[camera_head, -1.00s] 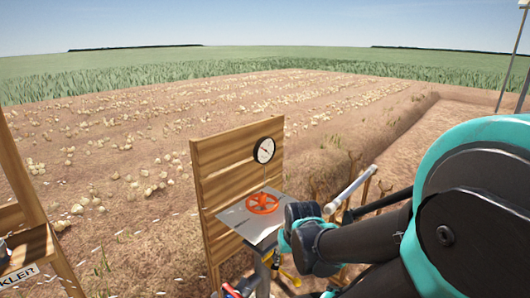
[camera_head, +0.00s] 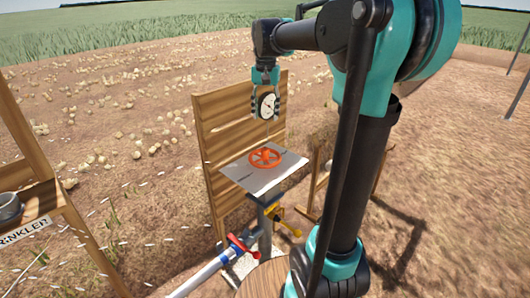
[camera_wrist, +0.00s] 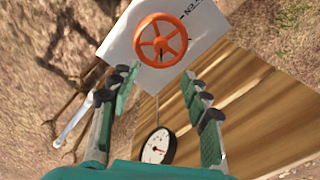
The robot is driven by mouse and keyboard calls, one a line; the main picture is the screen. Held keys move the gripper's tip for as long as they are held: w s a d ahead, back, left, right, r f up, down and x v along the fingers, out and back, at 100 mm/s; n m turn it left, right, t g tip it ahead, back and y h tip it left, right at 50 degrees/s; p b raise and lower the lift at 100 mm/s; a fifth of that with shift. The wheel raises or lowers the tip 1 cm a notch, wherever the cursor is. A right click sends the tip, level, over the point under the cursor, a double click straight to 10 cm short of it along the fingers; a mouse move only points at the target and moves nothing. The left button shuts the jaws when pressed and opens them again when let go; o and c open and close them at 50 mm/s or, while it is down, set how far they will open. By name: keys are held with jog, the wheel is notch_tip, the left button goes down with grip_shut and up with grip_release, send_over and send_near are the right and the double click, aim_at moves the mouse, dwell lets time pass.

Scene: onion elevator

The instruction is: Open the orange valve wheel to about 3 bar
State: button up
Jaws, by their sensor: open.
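The orange valve wheel (camera_head: 265,158) lies flat on a grey plate (camera_head: 240,178) in front of a wooden board. A round pressure gauge (camera_head: 268,106) with a white face shows between the fingers in the head view and in the wrist view (camera_wrist: 158,147). Its reading is too small to tell.
The wooden board (camera_head: 228,135) stands close behind the wheel and gauge. Below the plate are pipes with a yellow handle (camera_head: 290,224) and a red-and-blue fitting (camera_head: 238,246). A wooden stand (camera_head: 55,215) is at the left. Open soil lies beyond.

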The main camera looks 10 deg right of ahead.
aim_at(265, 148)
jog(key=f, duration=1.6)
jog(key=shift+w+a+f, duration=0.1)
jog(key=shift+w+f, duration=0.15)
jog(key=shift+c, duration=0.4)
grip_shut()
jog(key=shift+n, duration=0.3)
jog(key=n, duration=0.3)
jog(key=shift+n, duration=2.6)
